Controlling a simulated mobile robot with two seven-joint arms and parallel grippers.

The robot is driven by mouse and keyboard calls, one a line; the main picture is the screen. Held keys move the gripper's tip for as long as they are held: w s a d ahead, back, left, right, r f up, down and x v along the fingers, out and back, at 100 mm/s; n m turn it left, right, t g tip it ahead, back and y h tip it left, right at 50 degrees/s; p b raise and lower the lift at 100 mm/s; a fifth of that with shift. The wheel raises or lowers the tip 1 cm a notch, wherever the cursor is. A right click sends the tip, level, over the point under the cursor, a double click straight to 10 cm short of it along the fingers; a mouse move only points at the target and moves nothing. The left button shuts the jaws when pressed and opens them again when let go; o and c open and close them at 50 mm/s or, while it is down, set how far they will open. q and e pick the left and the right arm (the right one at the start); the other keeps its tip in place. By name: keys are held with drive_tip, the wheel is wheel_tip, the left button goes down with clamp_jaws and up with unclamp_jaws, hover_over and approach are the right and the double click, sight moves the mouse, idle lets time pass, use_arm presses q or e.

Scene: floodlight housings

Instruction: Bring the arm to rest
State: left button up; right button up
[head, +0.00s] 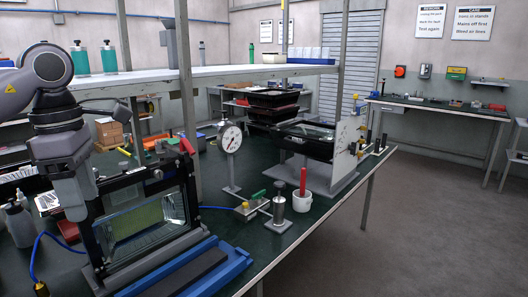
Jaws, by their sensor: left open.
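My left arm comes in from the left, and its gripper (75,212) points down at the left of the bench. It hangs at the left edge of an upright black floodlight housing (145,178). The gripper is open, and I see nothing held in it. I cannot tell whether it touches the housing's frame. My right gripper is not in view.
A blue fixture (205,272) lies before the housing. A dial gauge (230,139), a white cup (302,202) with a red handle and a second floodlight (305,138) stand to the right. A shelf (225,73) and its posts cross above the bench.

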use_arm(q)
drive_tip(key=d+f+m+g+h, duration=0.15)
drive_tip(key=d+f+h, duration=0.25)
drive_tip(key=d+f, duration=0.5)
drive_tip(key=s+d+f+n+t+h, duration=0.1)
drive_tip(key=s+d+n+h, duration=0.2)
drive_tip(key=d+n+h, duration=0.45)
drive_tip(key=s+d+f+n+h, duration=0.15)
drive_tip(key=d+n+h, duration=0.25)
drive_tip(key=d+h, duration=0.65)
drive_tip(key=w+a+f+n+t+y, duration=0.1)
drive_tip(key=a+f+n+t+y, duration=0.6)
drive_tip(key=n, duration=0.7)
drive_tip(key=a+f+n+t+y, duration=0.3)
drive_tip(key=f+n+t+y, duration=0.4)
drive_tip(key=n+t, duration=0.55)
drive_tip(key=s+a+f+n+g+y, duration=0.3)
drive_tip(key=s+a+f+n+g, duration=0.1)
drive_tip(key=s+f, duration=0.3)
drive_tip(key=s+a+f+n+g+y, duration=0.3)
drive_tip(key=s+f+n, duration=0.4)
drive_tip(key=f, duration=0.5)
drive_tip(key=shift+s+a+f+g, duration=0.25)
drive_tip(key=shift+s+a+g, duration=0.05)
drive_tip(key=shift+a+g, duration=0.55)
